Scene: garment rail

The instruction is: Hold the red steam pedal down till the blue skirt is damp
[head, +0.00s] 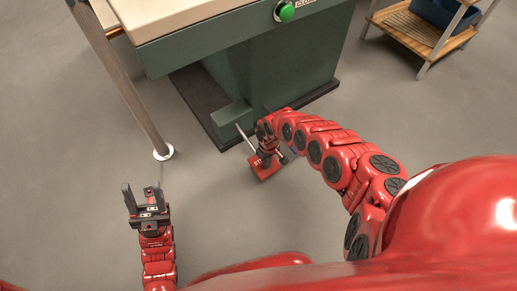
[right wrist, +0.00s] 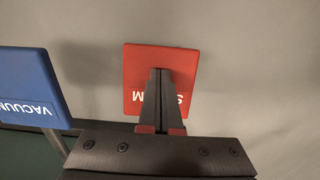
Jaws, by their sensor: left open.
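The red steam pedal (head: 267,174) is on the floor in front of the green press. In the right wrist view the red pedal (right wrist: 185,60) fills the middle, its white lettering upside down and partly covered. My right gripper (right wrist: 160,72) has its fingers together, tips over the pedal's face. I cannot tell whether they touch it or how far it is pressed. In the head view my right gripper (head: 266,156) is over the pedal. My left gripper (head: 142,190) is open and empty above the floor at the lower left. The blue skirt is not in view.
A blue vacuum pedal (right wrist: 28,85) is beside the red one. The green press (head: 290,75) has a pale top (head: 165,12) and green button (head: 285,11). A metal pole (head: 125,85) stands left. A wooden rack (head: 408,30) with a blue bin (head: 440,12) stands right.

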